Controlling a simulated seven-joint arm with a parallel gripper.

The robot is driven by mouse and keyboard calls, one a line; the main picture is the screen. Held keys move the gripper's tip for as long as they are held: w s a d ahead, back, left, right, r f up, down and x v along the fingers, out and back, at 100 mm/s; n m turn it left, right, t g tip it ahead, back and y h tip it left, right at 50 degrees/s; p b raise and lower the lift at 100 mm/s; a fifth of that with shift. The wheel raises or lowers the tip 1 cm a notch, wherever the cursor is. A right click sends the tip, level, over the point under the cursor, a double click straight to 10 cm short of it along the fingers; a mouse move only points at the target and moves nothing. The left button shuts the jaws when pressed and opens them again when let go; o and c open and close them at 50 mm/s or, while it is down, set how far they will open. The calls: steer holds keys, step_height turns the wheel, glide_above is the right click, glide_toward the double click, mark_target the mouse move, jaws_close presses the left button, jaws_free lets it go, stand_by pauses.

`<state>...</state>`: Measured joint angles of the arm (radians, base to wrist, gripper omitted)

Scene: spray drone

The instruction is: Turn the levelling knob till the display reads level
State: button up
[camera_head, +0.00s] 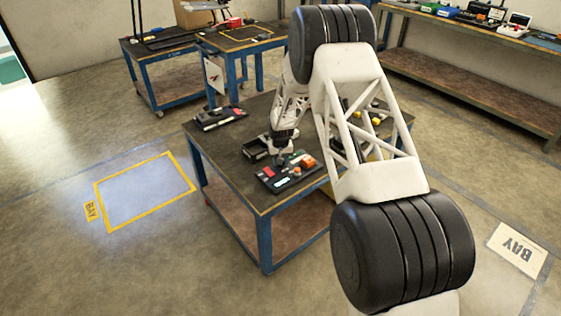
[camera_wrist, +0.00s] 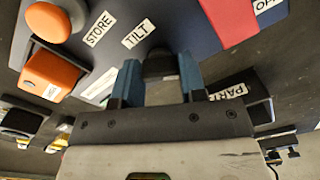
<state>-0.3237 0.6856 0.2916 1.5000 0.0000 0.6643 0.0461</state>
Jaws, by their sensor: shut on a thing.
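The control panel (camera_head: 262,181) lies on the near part of the blue-legged workbench. My gripper (camera_head: 281,157) points down at its back edge. In the wrist view my blue fingers (camera_wrist: 160,80) are shut on a dark knob (camera_wrist: 160,62), one on each side of it. The label TILT (camera_wrist: 138,34) is beside the knob. A small pale display (camera_head: 279,184) seems to show on the panel in the head view, too small to read. No display reading shows in the wrist view.
An orange round button (camera_wrist: 48,20), an orange block (camera_wrist: 48,76) and a red block (camera_wrist: 230,18) stand close around my fingers. A dark open tray (camera_head: 256,148) lies behind the panel. A black device (camera_head: 220,118) lies at the bench's far left corner.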

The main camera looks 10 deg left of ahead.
steer(key=shift+m, duration=0.3)
steer(key=o, duration=0.9)
steer(key=shift+r, duration=0.15)
steer(key=shift+r, duration=3.75)
